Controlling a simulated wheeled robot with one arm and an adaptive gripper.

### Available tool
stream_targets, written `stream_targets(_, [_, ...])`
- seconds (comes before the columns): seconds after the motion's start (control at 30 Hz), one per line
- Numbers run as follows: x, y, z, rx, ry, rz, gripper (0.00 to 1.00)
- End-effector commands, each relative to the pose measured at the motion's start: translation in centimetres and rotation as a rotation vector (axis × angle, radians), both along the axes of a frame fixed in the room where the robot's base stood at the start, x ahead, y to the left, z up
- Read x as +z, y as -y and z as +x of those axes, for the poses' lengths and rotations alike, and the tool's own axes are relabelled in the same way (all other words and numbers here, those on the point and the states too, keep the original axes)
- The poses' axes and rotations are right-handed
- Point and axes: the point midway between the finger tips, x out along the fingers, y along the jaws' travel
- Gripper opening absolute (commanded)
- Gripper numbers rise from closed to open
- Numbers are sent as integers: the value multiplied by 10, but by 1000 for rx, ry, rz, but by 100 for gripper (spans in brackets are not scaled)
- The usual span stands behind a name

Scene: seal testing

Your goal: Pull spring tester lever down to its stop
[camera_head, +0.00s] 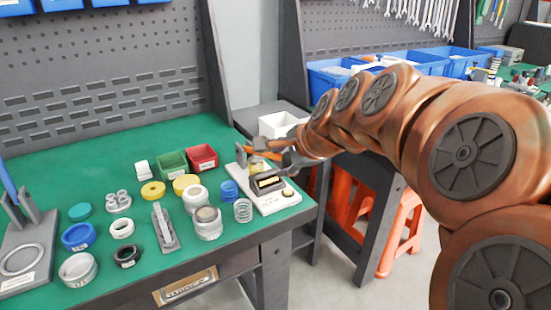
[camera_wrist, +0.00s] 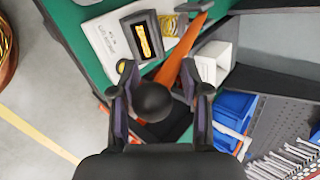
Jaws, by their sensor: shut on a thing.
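The spring tester has a white base (camera_head: 275,200) at the right end of the green table, with a display (camera_head: 267,182) and a grey upright. Its orange lever (camera_wrist: 178,60) runs from the upright toward me and ends in a black ball knob (camera_wrist: 153,101). In the head view the lever (camera_head: 262,153) looks roughly level, above the base; its exact angle is hard to tell. My gripper (camera_wrist: 158,88) is shut on the knob, one finger on each side. In the head view my gripper (camera_head: 290,160) hides the knob. A yellow spring (camera_wrist: 168,25) stands beside the display.
Seals, rings, springs, a green bin (camera_head: 172,164) and a red bin (camera_head: 202,157) stand left of the tester. A white box (camera_head: 278,124) sits behind it. Blue bins (camera_head: 330,77) and an orange stool (camera_head: 403,232) are to the right.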

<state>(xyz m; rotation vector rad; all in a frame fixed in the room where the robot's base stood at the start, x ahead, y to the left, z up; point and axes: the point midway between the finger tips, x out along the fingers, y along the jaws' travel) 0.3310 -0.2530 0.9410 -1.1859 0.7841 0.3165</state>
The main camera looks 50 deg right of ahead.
Motion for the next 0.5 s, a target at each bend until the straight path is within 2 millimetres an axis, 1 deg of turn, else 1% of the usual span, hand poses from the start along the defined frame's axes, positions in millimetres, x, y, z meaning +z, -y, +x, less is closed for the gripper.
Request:
stream_targets(0.03, [-11,0,-3,-1,-10,7,0])
stream_targets(0.1, [-14,1,-5,-5,-10,7,0])
stream_targets(0.3, [-19,2,-8,-12,-10,7,0])
stream_targets(0.5, [-19,3,-8,-12,-10,7,0])
